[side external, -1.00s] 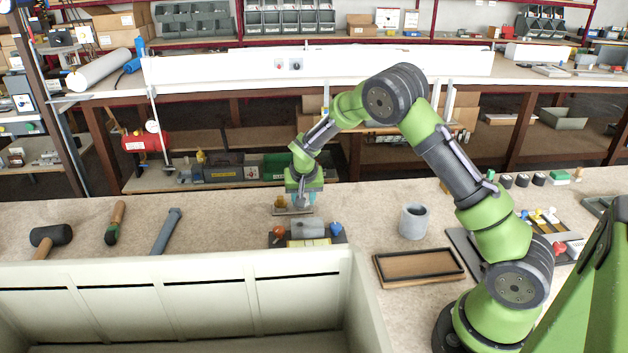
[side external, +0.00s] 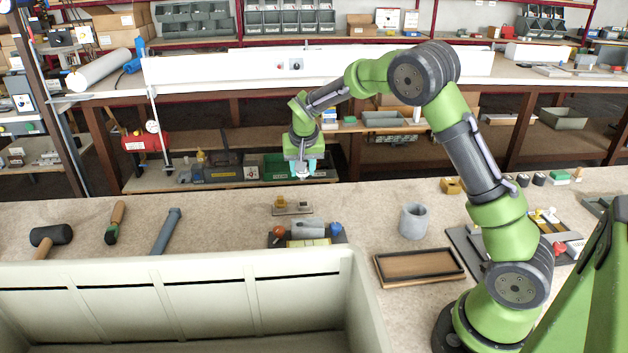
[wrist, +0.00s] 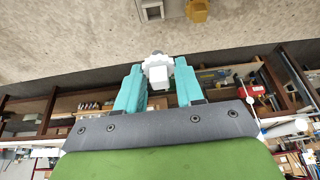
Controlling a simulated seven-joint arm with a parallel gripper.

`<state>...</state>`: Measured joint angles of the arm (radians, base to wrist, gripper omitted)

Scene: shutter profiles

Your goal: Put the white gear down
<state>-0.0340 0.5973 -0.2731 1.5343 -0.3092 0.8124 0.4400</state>
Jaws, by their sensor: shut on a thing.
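The white gear (wrist: 157,72) is between the two teal fingers of my gripper (wrist: 158,88) in the wrist view. In the side external view my gripper (side external: 304,173) is raised above the far edge of the bench, clear of the surface. The gear shows there only as a small pale shape (side external: 303,175) at the fingertips. My gripper is shut on it.
A small plate with a yellow part (side external: 292,207) lies on the bench below my gripper. Nearer is a dark tray with coloured parts (side external: 307,234). A grey cup (side external: 413,221) and a wooden tray (side external: 419,267) stand to the right. A hammer (side external: 51,237) lies left.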

